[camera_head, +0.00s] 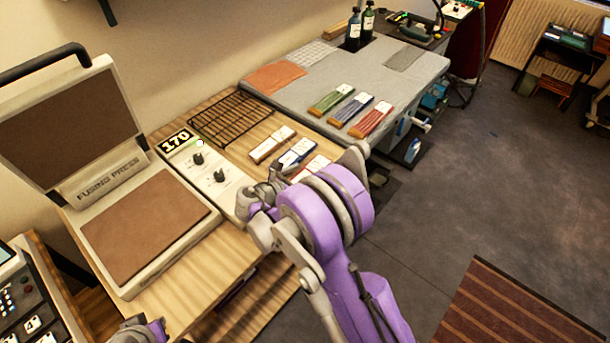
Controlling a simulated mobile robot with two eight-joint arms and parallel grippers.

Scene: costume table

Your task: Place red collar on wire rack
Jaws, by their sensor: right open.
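The black wire rack (232,118) lies on the wooden table, bare on top. Two red pieces show. One red piece with a white label (314,165) lies on the wooden table, partly hidden by my right arm. Another red piece (372,119) lies on the grey table. I cannot tell which is the collar. My right gripper (272,184) is open, just left of the nearer red piece and below the rack in the picture. My left arm shows only as a small part (140,331) at the bottom edge; its jaw state is unclear.
The fusing press (150,222) stands open at left, with a control panel (208,172) reading 170 beside it. White-brown (270,144) and blue (297,153) pieces lie near the rack. The grey table (300,103) holds green (331,98) and blue (350,109) pieces.

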